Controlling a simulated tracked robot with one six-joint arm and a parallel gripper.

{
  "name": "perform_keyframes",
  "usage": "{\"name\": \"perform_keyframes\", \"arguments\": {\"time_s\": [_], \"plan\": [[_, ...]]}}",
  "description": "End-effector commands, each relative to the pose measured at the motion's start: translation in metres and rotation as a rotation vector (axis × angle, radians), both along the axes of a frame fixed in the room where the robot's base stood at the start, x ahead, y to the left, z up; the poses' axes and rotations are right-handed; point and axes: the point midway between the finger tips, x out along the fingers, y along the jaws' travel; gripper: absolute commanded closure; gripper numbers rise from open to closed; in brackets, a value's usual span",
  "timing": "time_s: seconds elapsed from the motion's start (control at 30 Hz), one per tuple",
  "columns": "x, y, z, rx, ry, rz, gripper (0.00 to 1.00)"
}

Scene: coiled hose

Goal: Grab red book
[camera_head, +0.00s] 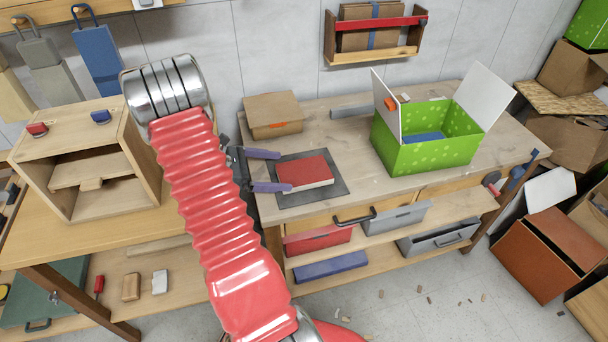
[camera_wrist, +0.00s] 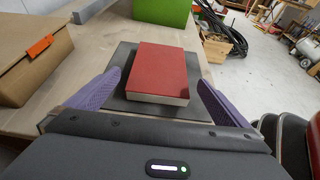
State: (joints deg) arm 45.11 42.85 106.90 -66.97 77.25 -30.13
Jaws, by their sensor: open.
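The red book (camera_head: 303,173) lies flat on a dark grey mat (camera_head: 328,191) on the wooden workbench. In the wrist view the red book (camera_wrist: 161,72) lies just ahead, between the lines of my two purple fingers, with its pale page edge facing me. My gripper (camera_head: 270,171) is open, with its fingers at the left edge of the mat. In the wrist view my gripper (camera_wrist: 154,92) has one finger on each side of the book's near end, and neither finger visibly grips it. I cannot tell whether the fingertips touch the mat.
A cardboard box (camera_head: 272,115) with an orange label stands behind the mat. A green open box (camera_head: 428,145) with raised white flaps stands to the right. A wooden cabinet (camera_head: 140,170) stands at the left. The bench's front edge is close to the mat.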

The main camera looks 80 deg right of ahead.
Motion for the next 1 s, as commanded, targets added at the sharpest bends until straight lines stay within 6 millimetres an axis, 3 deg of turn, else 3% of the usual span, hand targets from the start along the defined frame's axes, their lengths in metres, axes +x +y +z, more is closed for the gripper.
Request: {"name": "perform_keyframes", "arguments": {"time_s": [0.33, 0.73, 1.0], "plan": [[-0.003, -0.002, -0.001, 0.001, 0.0, -0.002, 0.0], [-0.043, -0.025, -0.02, 0.0, 0.001, -0.004, 0.0], [-0.048, -0.029, -0.023, 0.0, 0.0, -0.002, 0.0]]}}
